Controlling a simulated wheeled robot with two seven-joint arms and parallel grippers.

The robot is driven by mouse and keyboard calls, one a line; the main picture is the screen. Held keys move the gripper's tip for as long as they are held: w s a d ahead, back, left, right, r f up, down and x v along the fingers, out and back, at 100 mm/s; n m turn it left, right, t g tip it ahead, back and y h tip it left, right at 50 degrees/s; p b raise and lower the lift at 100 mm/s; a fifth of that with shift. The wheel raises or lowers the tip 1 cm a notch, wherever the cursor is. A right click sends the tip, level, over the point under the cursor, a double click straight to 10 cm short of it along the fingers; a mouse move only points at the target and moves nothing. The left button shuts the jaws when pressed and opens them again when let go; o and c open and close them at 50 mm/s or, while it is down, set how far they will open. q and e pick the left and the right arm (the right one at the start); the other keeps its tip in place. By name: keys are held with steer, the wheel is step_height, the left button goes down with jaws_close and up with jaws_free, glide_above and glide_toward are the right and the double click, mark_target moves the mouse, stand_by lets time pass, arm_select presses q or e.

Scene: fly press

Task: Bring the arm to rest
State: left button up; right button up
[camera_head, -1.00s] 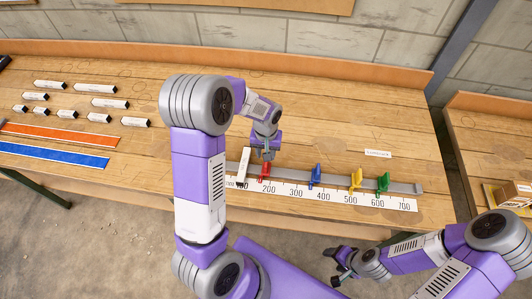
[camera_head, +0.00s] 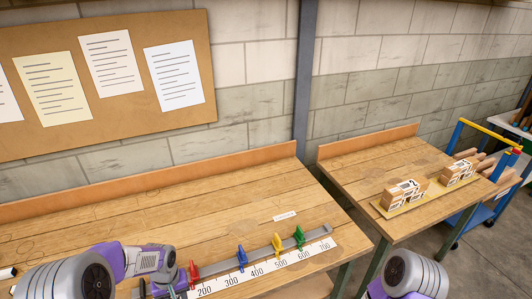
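My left arm reaches in from the lower left, and its gripper (camera_head: 172,286) is at the bottom edge, close to the red clamp (camera_head: 194,274) at the left part of the rail. The fingers are partly cut off, so I cannot tell whether they are open or shut. My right arm shows only as a grey joint and a bit of purple at the bottom; its gripper is out of view. The blue clamp (camera_head: 241,257), yellow clamp (camera_head: 277,244) and green clamp (camera_head: 299,237) stand along the rail behind the numbered scale (camera_head: 272,268).
The wooden workbench (camera_head: 120,215) is clear behind the rail, apart from a small label (camera_head: 285,216). A second bench (camera_head: 345,178) at right holds wooden blocks on a tray (camera_head: 410,205). A blue trolley (camera_head: 476,217) stands beyond it. A noticeboard (camera_head: 115,100) hangs on the wall.

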arm_select(q)
steer(key=s+d+f+m+h+b, duration=0.1)
steer(key=s+d+f+h+b, duration=0.1)
steer(key=s+d+f, duration=0.6)
steer(key=s+d+f+h+b, duration=0.1)
steer(key=s+d+f+h, duration=0.1)
steer(key=s+d+f, duration=0.5)
step_height(320, 180, down, 5)
steer(key=shift+s+d+f+m+t+b, duration=0.1)
steer(key=shift+s+d+m+t+b, duration=0.25)
steer(key=shift+d, duration=0.65)
arm_select(e)
step_height(320, 180, down, 4)
steer(key=shift+r, duration=0.15)
